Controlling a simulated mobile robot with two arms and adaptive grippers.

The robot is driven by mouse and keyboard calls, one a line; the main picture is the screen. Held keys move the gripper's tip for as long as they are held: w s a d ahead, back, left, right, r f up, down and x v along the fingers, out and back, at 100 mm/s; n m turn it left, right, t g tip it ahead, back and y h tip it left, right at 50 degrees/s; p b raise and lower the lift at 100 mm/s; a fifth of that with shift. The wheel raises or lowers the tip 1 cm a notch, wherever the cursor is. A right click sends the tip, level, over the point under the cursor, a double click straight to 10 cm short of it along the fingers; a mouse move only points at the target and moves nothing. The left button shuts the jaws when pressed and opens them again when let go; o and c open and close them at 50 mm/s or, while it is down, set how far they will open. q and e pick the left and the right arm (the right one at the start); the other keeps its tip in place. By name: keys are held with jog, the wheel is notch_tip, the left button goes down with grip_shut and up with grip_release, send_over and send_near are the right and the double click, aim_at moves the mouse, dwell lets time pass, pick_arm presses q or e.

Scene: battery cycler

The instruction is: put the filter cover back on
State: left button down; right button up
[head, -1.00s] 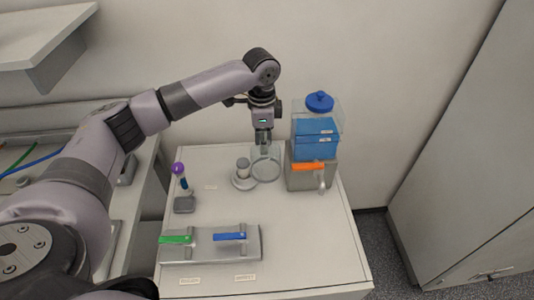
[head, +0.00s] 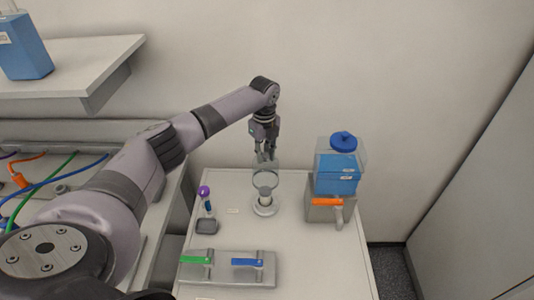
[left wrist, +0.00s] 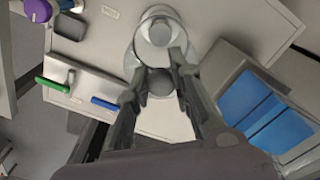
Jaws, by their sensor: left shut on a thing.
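The filter cover (head: 265,179) is a clear, round cup hanging from my left gripper (head: 265,158) in the head view. The gripper is shut on its top. The filter base (head: 265,208) is a grey round foot with a short pale cylinder, standing on the cabinet top. The cover appears above the base and overlaps the top of the cylinder in the picture. I cannot tell whether they touch. In the left wrist view the clear cover (left wrist: 138,62) spreads out beyond the fingertips, and a grey knob shows between the fingers. My right gripper is not in view.
A blue tank (head: 336,173) with an orange-handled valve (head: 328,201) stands right of the base. A purple-capped tube (head: 205,196) stands in a holder to the left. A plate with green and blue levers (head: 246,262) lies in front.

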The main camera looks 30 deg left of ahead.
aim_at(265, 161)
pick_arm(q)
jog(key=shift+f+b, duration=1.85)
jog(key=shift+f, duration=0.1)
jog(key=shift+f+b, duration=0.55)
jog(key=shift+f, duration=0.7)
jog(key=shift+f+b, duration=2)
jog(key=shift+f, duration=1.75)
jog(key=c, duration=1.3)
grip_release()
jog(key=shift+c, duration=0.2)
jog(key=shift+o, duration=0.3)
